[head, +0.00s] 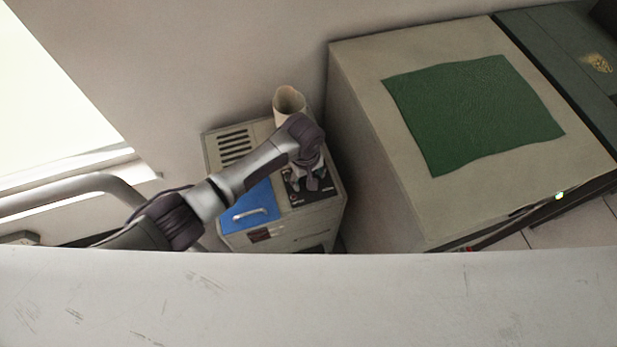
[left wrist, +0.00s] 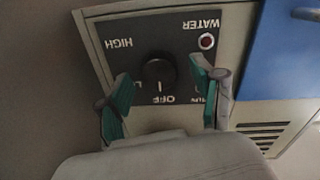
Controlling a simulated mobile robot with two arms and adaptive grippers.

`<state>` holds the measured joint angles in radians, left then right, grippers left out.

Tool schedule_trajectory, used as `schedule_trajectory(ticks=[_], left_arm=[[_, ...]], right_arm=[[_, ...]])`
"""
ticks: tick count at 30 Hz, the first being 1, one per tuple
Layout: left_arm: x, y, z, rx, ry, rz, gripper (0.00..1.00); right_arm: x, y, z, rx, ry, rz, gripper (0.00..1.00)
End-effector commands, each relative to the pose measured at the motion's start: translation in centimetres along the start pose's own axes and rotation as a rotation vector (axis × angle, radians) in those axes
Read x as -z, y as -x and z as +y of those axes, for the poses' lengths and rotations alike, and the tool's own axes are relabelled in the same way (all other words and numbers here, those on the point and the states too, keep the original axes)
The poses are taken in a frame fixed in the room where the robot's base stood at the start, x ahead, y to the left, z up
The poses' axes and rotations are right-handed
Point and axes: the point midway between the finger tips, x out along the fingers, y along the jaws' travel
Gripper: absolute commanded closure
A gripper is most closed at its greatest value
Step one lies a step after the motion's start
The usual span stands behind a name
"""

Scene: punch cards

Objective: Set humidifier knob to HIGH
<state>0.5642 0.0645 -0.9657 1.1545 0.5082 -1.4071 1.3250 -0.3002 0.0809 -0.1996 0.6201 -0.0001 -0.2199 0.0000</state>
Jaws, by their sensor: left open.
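The humidifier (head: 285,236) is a beige box with a blue lid, standing against the wall. Its black control panel (left wrist: 183,42) shows upside down in the left wrist view, with the labels HIGH, WATER and OFF legible and others partly covered. The round black knob (left wrist: 158,73) is at the panel's middle; its white mark points toward OFF. My left gripper (left wrist: 161,88) is open, its green-padded fingers on either side of the knob, with gaps visible. In the head view my left gripper (head: 308,182) is over the panel and hides the knob. My right gripper is not in view.
A pale cylinder (head: 288,101) stands at the humidifier's back. A large beige cabinet (head: 357,130) with a green mat (head: 470,112) stands close on the right. A grey rail (head: 62,187) runs near my left arm. A red lamp (left wrist: 207,41) is on the panel.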

Motion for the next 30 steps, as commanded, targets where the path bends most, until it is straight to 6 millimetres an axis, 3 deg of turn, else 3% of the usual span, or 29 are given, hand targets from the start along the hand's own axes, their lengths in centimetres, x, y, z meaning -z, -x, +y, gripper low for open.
schedule_trajectory(ticks=[12, 23, 30], left_arm=[[0.00, -0.85, 0.05, -0.002, -0.001, 0.000, 0.33], [0.01, -0.84, 0.02, -0.001, 0.000, 0.000, 0.93], [-0.01, -0.80, 0.01, -0.001, -0.019, -0.001, 0.93]], right_arm=[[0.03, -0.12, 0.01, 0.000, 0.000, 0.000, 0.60], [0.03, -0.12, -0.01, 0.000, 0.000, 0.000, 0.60], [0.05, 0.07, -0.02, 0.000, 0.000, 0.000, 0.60]])
